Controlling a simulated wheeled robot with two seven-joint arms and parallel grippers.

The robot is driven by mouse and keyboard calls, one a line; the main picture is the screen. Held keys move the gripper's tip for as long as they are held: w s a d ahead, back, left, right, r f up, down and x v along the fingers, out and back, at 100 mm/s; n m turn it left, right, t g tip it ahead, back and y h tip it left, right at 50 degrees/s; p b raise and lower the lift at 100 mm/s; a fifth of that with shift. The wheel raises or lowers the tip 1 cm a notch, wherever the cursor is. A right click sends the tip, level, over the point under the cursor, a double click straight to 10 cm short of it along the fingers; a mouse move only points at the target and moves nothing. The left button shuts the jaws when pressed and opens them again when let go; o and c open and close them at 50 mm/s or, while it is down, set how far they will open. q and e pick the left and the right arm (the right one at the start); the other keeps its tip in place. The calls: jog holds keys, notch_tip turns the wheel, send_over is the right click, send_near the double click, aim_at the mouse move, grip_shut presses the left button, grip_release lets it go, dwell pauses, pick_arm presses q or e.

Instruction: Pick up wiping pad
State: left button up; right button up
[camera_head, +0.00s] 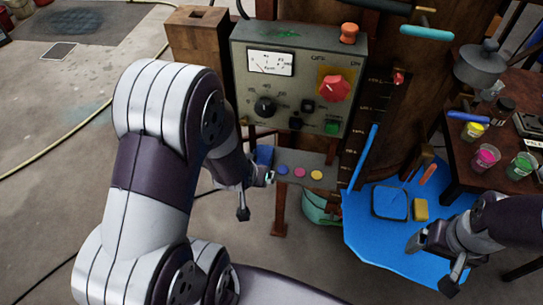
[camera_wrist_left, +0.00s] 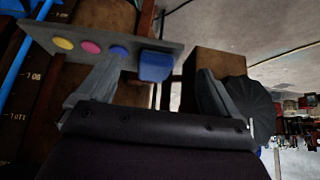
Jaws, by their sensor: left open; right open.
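A blue block (camera_head: 264,156), which looks like the wiping pad, is at the left end of a narrow grey shelf (camera_head: 328,184). It also shows in the left wrist view (camera_wrist_left: 156,66), beyond and between the open fingers. My left gripper (camera_head: 257,196) is open and empty beside that shelf end, with one finger close to the shelf; I cannot tell whether they touch. Its fingers also show in the left wrist view (camera_wrist_left: 157,90). A yellow sponge-like block (camera_head: 420,209) lies on the blue sheet. My right gripper (camera_head: 432,265) is open and empty above the sheet's front right.
The control box (camera_head: 312,120) stands above the shelf, with a brown post (camera_head: 198,45) to its left. A dark tray (camera_head: 390,203) lies on the blue sheet (camera_head: 370,240). Colored cups (camera_head: 486,157) stand on a right-hand table. The left floor is mostly clear.

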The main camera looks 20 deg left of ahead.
aim_at(262, 156)
pick_arm(q)
jog(key=w, duration=0.5)
jog(key=shift+a, duration=0.4)
jog(key=shift+w+a, duration=0.25)
jog(key=shift+w, duration=0.1)
jog(key=x, duration=0.5)
jog(key=shift+w+f, duration=0.15)
jog(key=shift+w, duration=0.25)
jog(key=shift+s, duration=0.1)
jog(key=shift+c, duration=1.2)
jog(key=c, duration=0.9)
